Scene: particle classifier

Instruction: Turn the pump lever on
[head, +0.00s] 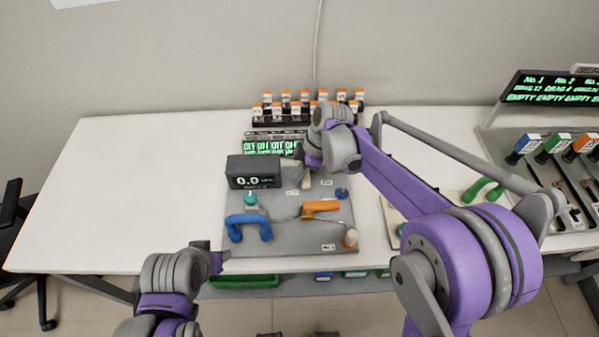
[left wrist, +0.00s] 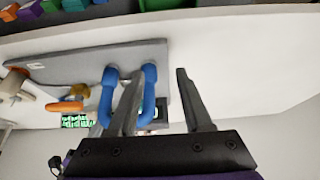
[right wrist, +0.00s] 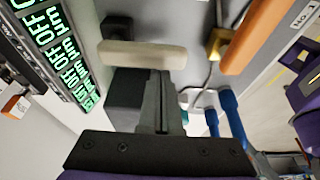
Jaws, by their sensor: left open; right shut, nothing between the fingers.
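A cream lever bar (head: 289,162) on a dark mount stands on the grey panel (head: 290,238), right of the black "0.0" display box (head: 253,172). In the right wrist view the cream bar (right wrist: 143,55) lies across the view, just beyond my right fingertips (right wrist: 163,73). My right gripper (head: 302,178) is shut and empty; I cannot tell whether it touches the bar. An orange lever handle (head: 321,206) sits nearer the front of the panel. My left gripper (left wrist: 160,72) is open and empty near the panel's front left corner; its fingers overlap the blue handle (left wrist: 108,95) in view.
The blue handle (head: 248,228) rises at the panel's left. A rack of orange-capped vials (head: 285,117) and a green-text display (head: 262,147) stand behind. Slots with coloured handles (head: 555,143) are at the right. The table's left side (head: 140,190) is clear.

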